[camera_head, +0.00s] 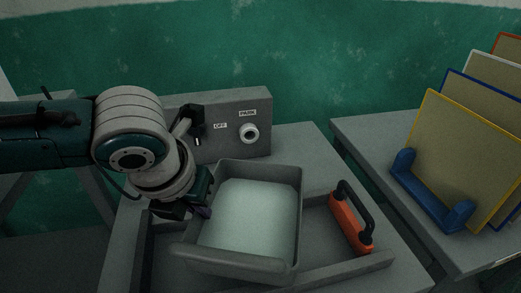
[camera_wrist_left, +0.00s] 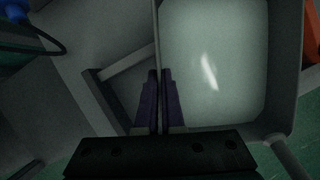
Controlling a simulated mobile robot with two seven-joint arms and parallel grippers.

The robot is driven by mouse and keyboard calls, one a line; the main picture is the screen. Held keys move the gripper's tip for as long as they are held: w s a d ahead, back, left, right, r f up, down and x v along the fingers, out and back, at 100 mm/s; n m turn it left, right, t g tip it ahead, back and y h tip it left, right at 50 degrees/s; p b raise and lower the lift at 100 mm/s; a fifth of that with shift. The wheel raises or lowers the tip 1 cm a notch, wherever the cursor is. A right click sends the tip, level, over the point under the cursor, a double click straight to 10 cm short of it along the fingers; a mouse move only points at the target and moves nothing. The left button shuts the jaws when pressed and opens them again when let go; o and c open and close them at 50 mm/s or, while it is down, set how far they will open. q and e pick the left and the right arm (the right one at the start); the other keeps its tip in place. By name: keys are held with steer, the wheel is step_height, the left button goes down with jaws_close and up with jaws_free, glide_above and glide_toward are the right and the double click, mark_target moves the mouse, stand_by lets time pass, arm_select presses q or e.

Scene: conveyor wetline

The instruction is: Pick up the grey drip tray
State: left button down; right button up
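The grey drip tray (camera_head: 240,266) is in the middle of the head view, with pale liquid covering its floor. It rests at a slant over the recess of the grey bench. My left gripper (camera_head: 203,211) is at the tray's left wall in the head view. In the left wrist view its two purple fingers (camera_wrist_left: 160,100) are close together, with the thin wall of the tray (camera_wrist_left: 282,80) running between them. The gripper looks shut on that wall. My right gripper is not in view.
An orange block with a black handle (camera_head: 349,222) stands close to the tray's right side. A grey control box (camera_head: 232,125) with a knob and labels "OFF" and "PARK" stands behind. A blue rack (camera_head: 430,195) holds several panels on the right table (camera_head: 375,128).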

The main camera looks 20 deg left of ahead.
arm_select(q)
step_height(320, 180, up, 18)
steer(key=p, duration=0.3)
steer(key=shift+f, duration=0.25)
stand_by(0.4)
